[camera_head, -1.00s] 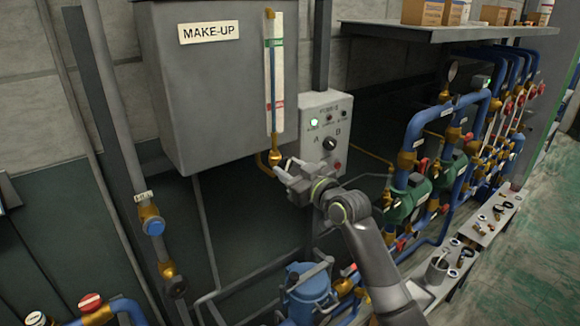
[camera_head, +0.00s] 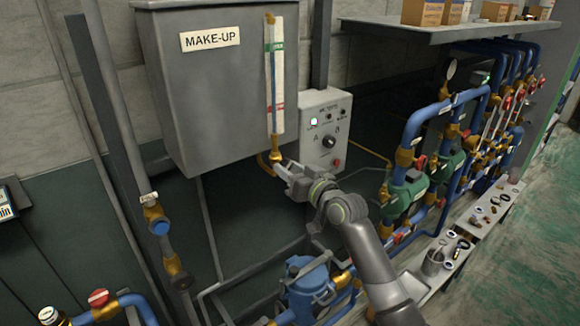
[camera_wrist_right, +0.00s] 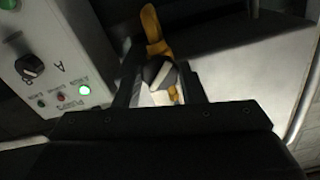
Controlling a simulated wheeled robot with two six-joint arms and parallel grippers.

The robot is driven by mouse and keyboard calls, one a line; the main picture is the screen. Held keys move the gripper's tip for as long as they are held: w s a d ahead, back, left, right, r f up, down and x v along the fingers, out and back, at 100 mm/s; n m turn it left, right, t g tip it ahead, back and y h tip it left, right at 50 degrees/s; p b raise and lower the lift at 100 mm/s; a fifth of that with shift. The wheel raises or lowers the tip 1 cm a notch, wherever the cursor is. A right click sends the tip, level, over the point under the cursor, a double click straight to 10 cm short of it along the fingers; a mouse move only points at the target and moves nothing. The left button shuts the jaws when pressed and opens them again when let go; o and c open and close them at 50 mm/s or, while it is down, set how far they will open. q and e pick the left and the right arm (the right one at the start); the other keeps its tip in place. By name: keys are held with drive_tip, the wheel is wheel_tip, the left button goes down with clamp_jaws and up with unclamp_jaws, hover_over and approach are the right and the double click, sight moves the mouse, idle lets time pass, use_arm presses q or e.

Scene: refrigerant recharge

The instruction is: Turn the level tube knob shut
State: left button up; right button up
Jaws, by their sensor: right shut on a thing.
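The level tube (camera_head: 274,80) is a tall, narrow white gauge with a blue line on the front right of the grey make-up tank (camera_head: 205,100). A brass fitting (camera_head: 275,156) sits at its lower end. My right gripper (camera_head: 279,172) is just below this fitting. In the right wrist view, its two dark fingers (camera_wrist_right: 160,88) stand either side of a small dark-and-pale knob (camera_wrist_right: 158,74) and are shut on it. The knob is mostly hidden by the gripper in the head view. A brass pipe (camera_wrist_right: 151,25) runs behind it. My left gripper is not in view.
A control box (camera_head: 325,130) with a black selector and a lit green lamp is close to the right of the gripper. Blue pipework (camera_head: 415,130) and green pumps (camera_head: 405,195) stand further right. A blue vessel (camera_head: 308,285) is below my right arm.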

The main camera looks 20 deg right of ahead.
drive_tip(key=shift+f, duration=0.15)
drive_tip(key=shift+m+p, duration=0.6)
drive_tip(key=shift+p, duration=0.15)
drive_tip(key=m+p, duration=0.2)
drive_tip(key=m, duration=0.1)
drive_tip(key=m, duration=0.3)
drive_tip(key=o, duration=0.6)
drive_tip(key=shift+m, duration=0.4)
drive_tip(key=shift+o, duration=1.3)
drive_tip(key=shift+s, duration=0.1)
drive_tip(key=shift+o, duration=0.6)
drive_tip(key=shift+s, duration=0.1)
